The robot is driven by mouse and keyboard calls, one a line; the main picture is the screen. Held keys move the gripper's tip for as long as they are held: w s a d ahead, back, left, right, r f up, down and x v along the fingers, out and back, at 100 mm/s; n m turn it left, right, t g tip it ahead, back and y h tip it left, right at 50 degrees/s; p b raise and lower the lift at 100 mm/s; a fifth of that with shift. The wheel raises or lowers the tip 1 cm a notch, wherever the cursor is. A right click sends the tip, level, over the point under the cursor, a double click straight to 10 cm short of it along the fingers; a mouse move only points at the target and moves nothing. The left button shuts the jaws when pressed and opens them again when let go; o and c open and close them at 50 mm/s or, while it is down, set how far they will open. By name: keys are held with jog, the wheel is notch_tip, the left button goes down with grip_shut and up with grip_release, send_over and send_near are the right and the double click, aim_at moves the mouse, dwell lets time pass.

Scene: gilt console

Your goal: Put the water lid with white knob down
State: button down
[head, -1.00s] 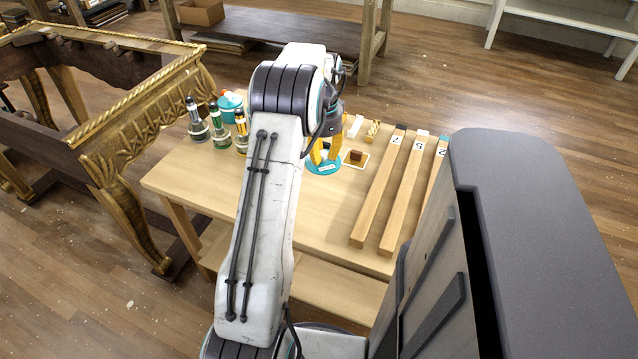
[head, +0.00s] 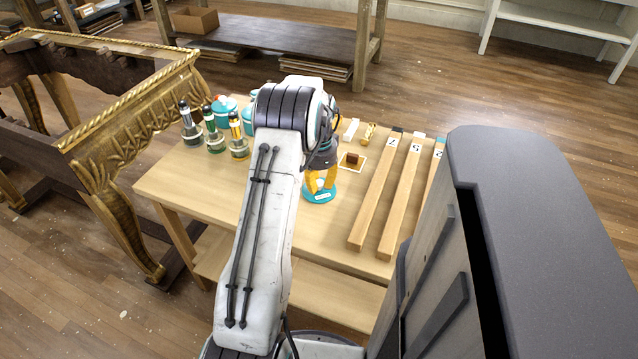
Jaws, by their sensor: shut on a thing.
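The water lid (head: 319,196) is a round teal disc with a small white label on its near side. It is over the front middle of the light wooden table (head: 225,185). I cannot tell whether it touches the tabletop. My gripper (head: 319,186) has yellow fingers pointing down, shut on the lid from above. The white knob is hidden between the fingers. Teal containers (head: 224,108) stand at the back left of the table, partly behind my arm.
Several bottles (head: 214,137) stand at the table's left. A brown block on a white card (head: 352,160) lies just behind the lid. Long numbered wooden bars (head: 378,195) lie to the right. A gilt console (head: 130,110) stands left of the table. Bare tabletop surrounds the lid's front.

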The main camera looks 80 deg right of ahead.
aim_at(319, 182)
jog(key=shift+f, duration=0.2)
jog(key=c, duration=1.1)
grip_release()
jog(key=shift+r, duration=0.1)
notch_tip(319, 182, up, 12)
jog(key=p, duration=0.3)
jog(key=shift+a+r, duration=0.1)
